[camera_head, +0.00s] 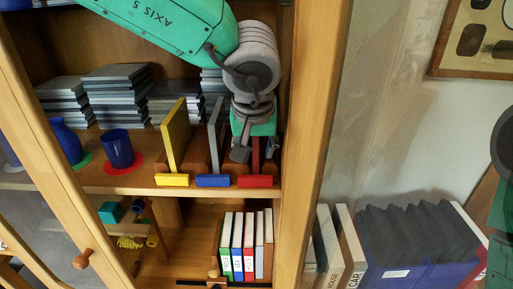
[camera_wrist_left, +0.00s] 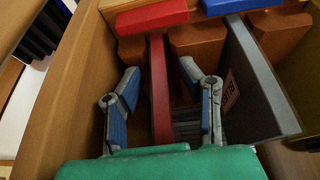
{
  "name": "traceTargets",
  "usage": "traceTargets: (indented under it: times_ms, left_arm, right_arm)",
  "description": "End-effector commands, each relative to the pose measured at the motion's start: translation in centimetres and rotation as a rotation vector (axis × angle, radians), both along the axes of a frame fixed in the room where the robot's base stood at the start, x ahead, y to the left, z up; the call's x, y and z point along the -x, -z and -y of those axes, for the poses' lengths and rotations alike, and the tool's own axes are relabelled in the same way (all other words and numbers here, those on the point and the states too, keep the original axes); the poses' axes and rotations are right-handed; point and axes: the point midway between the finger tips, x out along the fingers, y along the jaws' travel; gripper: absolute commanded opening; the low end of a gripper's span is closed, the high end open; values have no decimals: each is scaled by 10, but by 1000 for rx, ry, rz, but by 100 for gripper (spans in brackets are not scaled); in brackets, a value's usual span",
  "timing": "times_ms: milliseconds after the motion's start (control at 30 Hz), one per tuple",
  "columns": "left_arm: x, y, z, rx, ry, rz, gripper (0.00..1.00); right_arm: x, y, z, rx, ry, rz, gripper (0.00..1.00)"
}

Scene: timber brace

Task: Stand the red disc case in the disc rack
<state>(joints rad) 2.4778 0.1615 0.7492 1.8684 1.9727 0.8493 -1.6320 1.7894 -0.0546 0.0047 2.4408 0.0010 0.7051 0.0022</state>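The red disc case (camera_wrist_left: 160,90) stands upright on edge in the wrist view, in line with the red label (camera_wrist_left: 152,15) and its end at the brown blocks of the disc rack (camera_wrist_left: 197,40). My left gripper (camera_wrist_left: 162,112) is open around it, one finger on each side with a gap to each. In the head view the left gripper (camera_head: 254,155) is over the rack's right end, behind the red label, and mostly hides the red case. A yellow case (camera_head: 175,133) and a grey case (camera_head: 216,133) stand in the rack behind the yellow and blue labels. My right gripper is out of view.
The cabinet's right post (camera_head: 310,130) is close to the gripper's right. A blue cup (camera_head: 117,148) on a red mat stands left of the rack. Stacks of grey cases (camera_head: 115,95) lie behind. Several books (camera_head: 248,245) stand on the shelf below.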

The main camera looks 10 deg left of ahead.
Motion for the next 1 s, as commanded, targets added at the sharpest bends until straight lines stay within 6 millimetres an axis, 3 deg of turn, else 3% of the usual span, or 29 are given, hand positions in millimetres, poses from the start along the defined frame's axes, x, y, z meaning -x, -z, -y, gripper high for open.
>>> traceTargets:
  times_ms: [300,433,800,1000]
  left_arm:
    - [0,-1,0,0,0,0,38]
    - [3,-10,1,1,0,2,38]
    - [31,-79,5,3,0,3,38]
    - [41,-103,7,0,-1,0,38]
  right_arm:
    - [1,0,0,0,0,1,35]
    - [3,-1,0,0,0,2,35]
    - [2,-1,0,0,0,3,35]
    - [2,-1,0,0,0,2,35]
